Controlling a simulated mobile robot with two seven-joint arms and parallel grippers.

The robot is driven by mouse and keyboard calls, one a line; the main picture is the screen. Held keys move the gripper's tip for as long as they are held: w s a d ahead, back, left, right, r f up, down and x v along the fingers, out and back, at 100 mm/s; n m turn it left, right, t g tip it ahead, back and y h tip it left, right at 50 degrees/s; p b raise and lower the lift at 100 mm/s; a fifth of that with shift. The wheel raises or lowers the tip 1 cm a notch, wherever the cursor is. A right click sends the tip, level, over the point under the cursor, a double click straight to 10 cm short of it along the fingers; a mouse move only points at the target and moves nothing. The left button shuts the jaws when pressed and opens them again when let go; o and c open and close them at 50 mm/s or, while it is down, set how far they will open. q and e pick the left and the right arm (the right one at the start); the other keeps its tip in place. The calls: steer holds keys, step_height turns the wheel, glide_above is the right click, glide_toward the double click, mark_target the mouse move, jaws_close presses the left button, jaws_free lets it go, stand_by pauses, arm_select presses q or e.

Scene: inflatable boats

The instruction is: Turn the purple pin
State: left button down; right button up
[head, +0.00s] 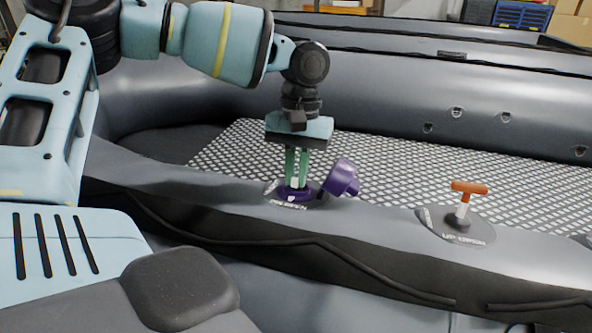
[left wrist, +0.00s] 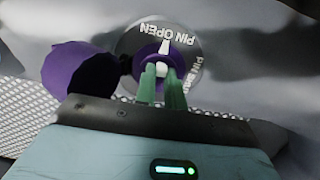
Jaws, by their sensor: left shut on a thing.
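The purple pin (head: 294,194) is a valve fitting on the grey tube of the inflatable boat, set in a round plate (head: 273,188) with white lettering. Its purple cap (head: 342,178) hangs open to the right in the head view. In the left wrist view the cap (left wrist: 80,72) is at the left, and the plate (left wrist: 190,50) reads "PIN OPEN", with a second label partly hidden at the right. My left gripper (head: 297,183) points down from above, its green fingers shut on the white pin centre (left wrist: 162,68). My right gripper is not in view.
An orange T-handle (head: 469,187) stands on another round plate (head: 435,222) farther right along the tube. A patterned boat floor (head: 390,165) lies behind, with the far tube (head: 380,90) beyond. Boxes and a blue cabinet (head: 522,15) stand in the background.

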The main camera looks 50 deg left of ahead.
arm_select(q)
steer(key=shift+r, duration=0.1)
steer(key=c, duration=1.5)
jaws_free()
steer(key=shift+b+v, duration=0.3)
steer(key=shift+v, duration=3.6)
